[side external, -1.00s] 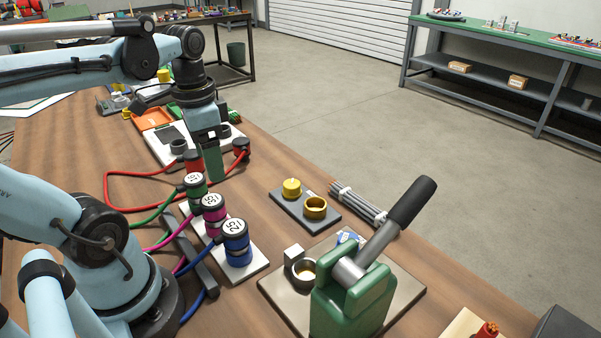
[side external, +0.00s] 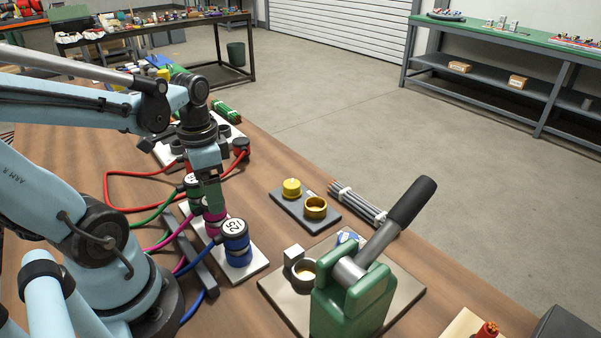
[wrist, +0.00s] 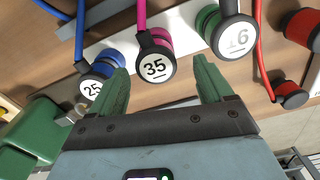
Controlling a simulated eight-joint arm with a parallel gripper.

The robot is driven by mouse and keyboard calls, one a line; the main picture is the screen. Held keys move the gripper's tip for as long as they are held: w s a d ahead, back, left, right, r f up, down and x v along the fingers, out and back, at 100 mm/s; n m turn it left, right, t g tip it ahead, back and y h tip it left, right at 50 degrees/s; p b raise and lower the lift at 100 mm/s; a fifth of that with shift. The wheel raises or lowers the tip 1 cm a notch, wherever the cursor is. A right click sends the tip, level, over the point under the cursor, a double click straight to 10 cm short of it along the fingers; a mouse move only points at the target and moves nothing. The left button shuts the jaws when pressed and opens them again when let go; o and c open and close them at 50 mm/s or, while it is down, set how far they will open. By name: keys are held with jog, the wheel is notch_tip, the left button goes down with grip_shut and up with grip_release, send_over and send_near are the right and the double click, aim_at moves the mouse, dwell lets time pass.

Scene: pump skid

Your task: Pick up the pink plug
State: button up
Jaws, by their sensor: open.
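The pink plug (side external: 213,226) stands on a white plate between the green and blue plugs, its top mostly hidden by my gripper in the side view. In the wrist view the pink plug (wrist: 164,42) has a black collar and a white top marked 35, with a pink cable leading off. My gripper (side external: 209,207) points down over it. In the wrist view the two green fingers of my gripper (wrist: 161,70) are apart and empty, with the pink plug in line with the gap. I cannot tell the exact height between fingertips and plug.
The blue plug (side external: 237,251) and the green plug (wrist: 209,22) stand close on either side. A red plug (wrist: 303,27) is beyond the green one.

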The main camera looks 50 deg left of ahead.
aim_at(210, 217)
jog(key=shift+s+d+f, duration=0.1)
jog(key=shift+f, duration=1)
jog(key=shift+s+d+f, duration=0.1)
jog(key=shift+f, duration=1)
jog(key=shift+c, duration=0.2)
jog(key=c, duration=1.2)
